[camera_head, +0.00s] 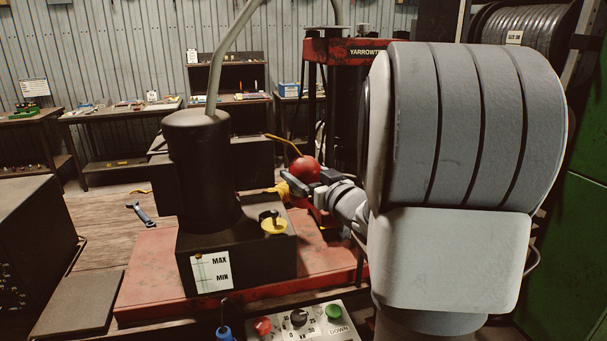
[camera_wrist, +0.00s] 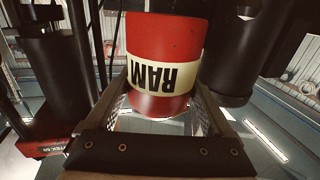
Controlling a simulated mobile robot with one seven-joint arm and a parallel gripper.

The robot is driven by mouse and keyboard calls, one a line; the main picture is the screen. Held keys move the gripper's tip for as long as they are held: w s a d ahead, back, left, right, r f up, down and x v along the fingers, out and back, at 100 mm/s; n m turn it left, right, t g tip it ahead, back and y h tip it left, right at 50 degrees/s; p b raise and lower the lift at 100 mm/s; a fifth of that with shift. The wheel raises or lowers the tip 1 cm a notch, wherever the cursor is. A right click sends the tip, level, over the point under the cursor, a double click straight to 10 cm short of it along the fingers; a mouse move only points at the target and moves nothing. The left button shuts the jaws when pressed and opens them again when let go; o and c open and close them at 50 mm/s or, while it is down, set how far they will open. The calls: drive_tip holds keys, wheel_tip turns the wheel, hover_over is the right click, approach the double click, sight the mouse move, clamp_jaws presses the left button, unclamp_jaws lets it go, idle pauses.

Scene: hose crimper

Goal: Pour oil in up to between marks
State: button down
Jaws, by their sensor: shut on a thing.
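A red oil can (camera_head: 305,169) with a thin bent yellow spout (camera_head: 284,141) is in my gripper (camera_head: 297,187). In the wrist view the can (camera_wrist: 163,45) sits between both fingers (camera_wrist: 163,95), and its cream label reads RAM upside down. The spout points left in the head view, its tip above and apart from the pump's dark tank (camera_head: 255,262). The sight gauge (camera_head: 211,271) on the tank's front bears MAX and MIN marks. Its oil level is too small to read.
A tall black cylinder (camera_head: 204,170) with a grey hose (camera_head: 216,70) rises from the tank. A control box (camera_head: 300,322) with red and green buttons stands in front. A red press frame (camera_head: 345,50) stands behind my arm.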

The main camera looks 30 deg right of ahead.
drive_tip(key=shift+w+r, duration=0.15)
drive_tip(key=shift+w, duration=0.1)
drive_tip(key=shift+s+d+n+g+p, duration=0.25)
drive_tip(key=shift+n+g+p, duration=0.15)
drive_tip(key=shift+p, duration=0.7)
drive_tip(key=n+g+p, duration=0.1)
drive_tip(key=p, duration=0.1)
drive_tip(key=s+d+f+n+g+p, duration=0.1)
drive_tip(key=p, duration=0.1)
drive_tip(key=shift+s+d+f+g+h, duration=0.1)
drive_tip(key=shift+s+d+g+h, duration=0.1)
drive_tip(key=shift+g+h, duration=0.1)
drive_tip(key=shift+s+d+f+n+g+h+p, duration=0.1)
drive_tip(key=shift+f+n+g+h+p, duration=0.3)
drive_tip(key=shift+n+g+p, duration=0.45)
drive_tip(key=shift+s+d+f+g, duration=0.1)
drive_tip(key=shift+f+g, duration=0.25)
drive_tip(key=shift+f, duration=0.1)
